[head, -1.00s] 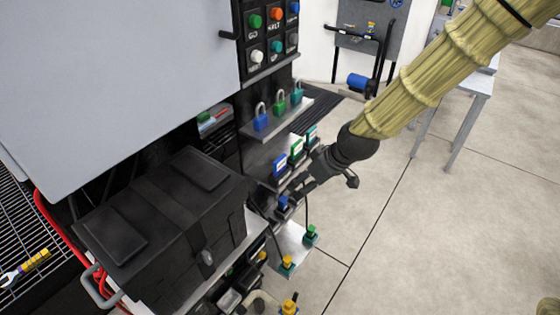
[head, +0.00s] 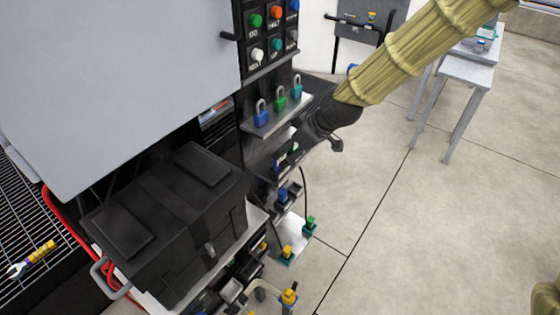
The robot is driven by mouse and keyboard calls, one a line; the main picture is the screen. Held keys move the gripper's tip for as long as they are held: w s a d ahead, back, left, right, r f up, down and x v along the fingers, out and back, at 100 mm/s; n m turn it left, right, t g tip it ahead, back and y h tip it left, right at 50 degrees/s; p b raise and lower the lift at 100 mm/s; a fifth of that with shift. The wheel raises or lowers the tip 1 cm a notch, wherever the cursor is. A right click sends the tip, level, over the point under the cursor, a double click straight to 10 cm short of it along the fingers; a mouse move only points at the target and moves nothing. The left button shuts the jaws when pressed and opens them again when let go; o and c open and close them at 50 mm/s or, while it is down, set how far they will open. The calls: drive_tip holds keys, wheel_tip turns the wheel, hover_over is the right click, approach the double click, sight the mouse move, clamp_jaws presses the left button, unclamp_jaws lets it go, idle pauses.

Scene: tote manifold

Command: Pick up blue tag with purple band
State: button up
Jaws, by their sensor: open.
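A row of upright tags stands on a dark shelf below the padlocks. A blue tag (head: 278,164) is at the near left end of the row, mostly hidden by my gripper; I cannot make out a purple band on it. A green tag (head: 293,148) is beside it, also partly covered. My gripper (head: 287,156) is black and open, at the tag row, in front of the tags. Its fingertips are small and dark against the shelf, and I cannot tell whether they touch a tag.
Padlocks in blue (head: 261,115), green and teal stand on the shelf above, under a button panel (head: 270,35). A large black case (head: 170,225) is at the left. Small blue, green and yellow-topped parts sit below. Open floor (head: 420,220) lies to the right.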

drive_tip(key=shift+p+x, duration=0.8)
drive_tip(key=shift+x, duration=0.35)
drive_tip(key=shift+p+x, duration=0.55)
drive_tip(key=shift+x, duration=1.05)
drive_tip(key=shift+w, duration=0.1)
drive_tip(key=shift+r, duration=0.1)
drive_tip(key=c, duration=1)
